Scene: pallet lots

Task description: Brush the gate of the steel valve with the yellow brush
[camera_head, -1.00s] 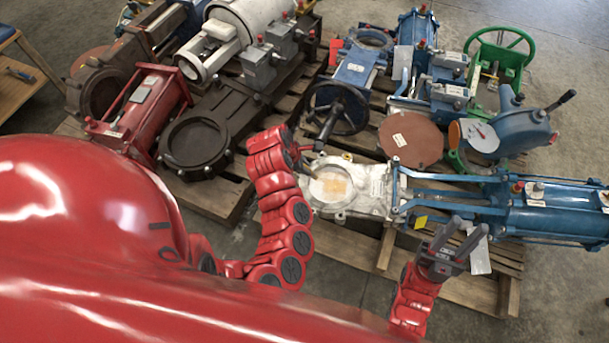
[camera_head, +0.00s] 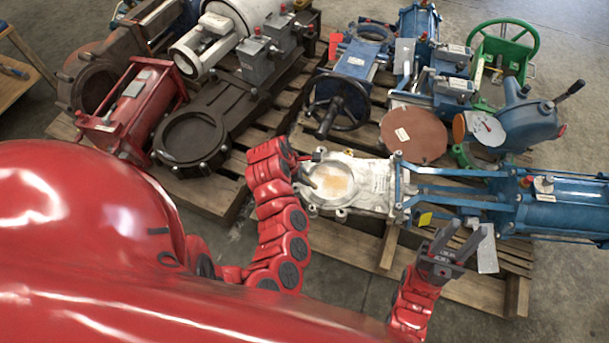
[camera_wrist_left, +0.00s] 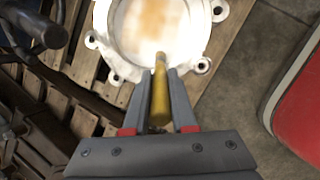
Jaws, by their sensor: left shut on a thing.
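The steel valve (camera_head: 375,185) is a pale metal body lying flat on the pallet. Its round gate (camera_head: 338,182) has an orange-brown stain, which also shows at the top of the left wrist view (camera_wrist_left: 158,25). My left gripper (camera_wrist_left: 160,74) is shut on the yellow brush (camera_wrist_left: 159,95), gripping its handle. The brush's far end reaches the near edge of the gate; whether it touches is unclear because of glare. In the head view my left gripper (camera_head: 304,170) is at the valve's left side, its fingers largely hidden. My right gripper (camera_head: 463,234) is open and empty, below the blue actuator.
The blue actuator (camera_head: 565,208) extends right from the valve. Dark valve (camera_head: 190,138) and red actuator (camera_head: 130,105) are to the left, green handwheel valve (camera_head: 500,60) at the back right. Bare floor (camera_head: 560,300) lies front right.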

